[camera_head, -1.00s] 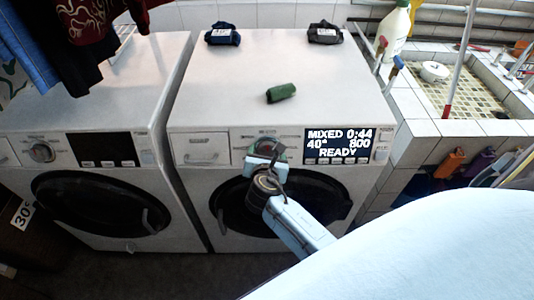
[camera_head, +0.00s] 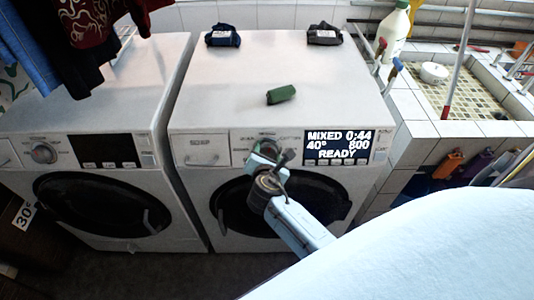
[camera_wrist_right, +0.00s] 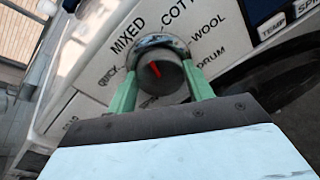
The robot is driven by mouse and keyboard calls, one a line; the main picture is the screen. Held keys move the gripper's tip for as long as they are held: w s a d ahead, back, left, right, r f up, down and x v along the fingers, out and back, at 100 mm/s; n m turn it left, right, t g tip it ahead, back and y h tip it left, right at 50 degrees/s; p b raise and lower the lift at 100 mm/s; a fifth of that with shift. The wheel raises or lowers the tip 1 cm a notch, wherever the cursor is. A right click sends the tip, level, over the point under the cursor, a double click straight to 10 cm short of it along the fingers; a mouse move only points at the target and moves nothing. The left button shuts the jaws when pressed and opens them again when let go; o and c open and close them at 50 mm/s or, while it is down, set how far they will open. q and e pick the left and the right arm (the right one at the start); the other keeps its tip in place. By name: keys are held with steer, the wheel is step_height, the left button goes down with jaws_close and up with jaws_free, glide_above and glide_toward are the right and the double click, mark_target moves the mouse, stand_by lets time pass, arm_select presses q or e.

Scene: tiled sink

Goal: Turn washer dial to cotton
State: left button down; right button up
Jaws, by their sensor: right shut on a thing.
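The washer (camera_head: 230,80) on the right has a screen (camera_head: 337,146) that reads MIXED, 40°, 800, 0:44, READY. Its dial (camera_wrist_right: 160,78) is a dark grey knob with a red pointer mark. The labels around it include MIXED (camera_wrist_right: 128,35), COTT(ON), partly cut off (camera_wrist_right: 178,12), and WOOL (camera_wrist_right: 208,30). The red mark points up and slightly left, roughly towards MIXED. My right gripper (camera_wrist_right: 160,85) is shut on the dial, with one green finger on each side. In the head view my right gripper (camera_head: 266,150) hides most of the dial. My left gripper is not in view.
A second washer (camera_head: 90,120) stands to the left. A green roll (camera_head: 281,94) and two dark folded bundles lie on top of the right washer. A tiled sink (camera_head: 455,128) is at the right. Clothes hang at the upper left.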

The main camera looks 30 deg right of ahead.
steer(key=m, duration=0.5)
steer(key=shift+d, duration=0.1)
stand_by(0.5)
steer(key=o, duration=1)
steer(key=shift+c, duration=0.2)
steer(key=shift+s, duration=0.1)
steer(key=v, duration=1.3)
steer(key=shift+s+r+p, duration=0.15)
steer(key=shift+s+p, duration=0.05)
steer(key=shift+p, duration=0.2)
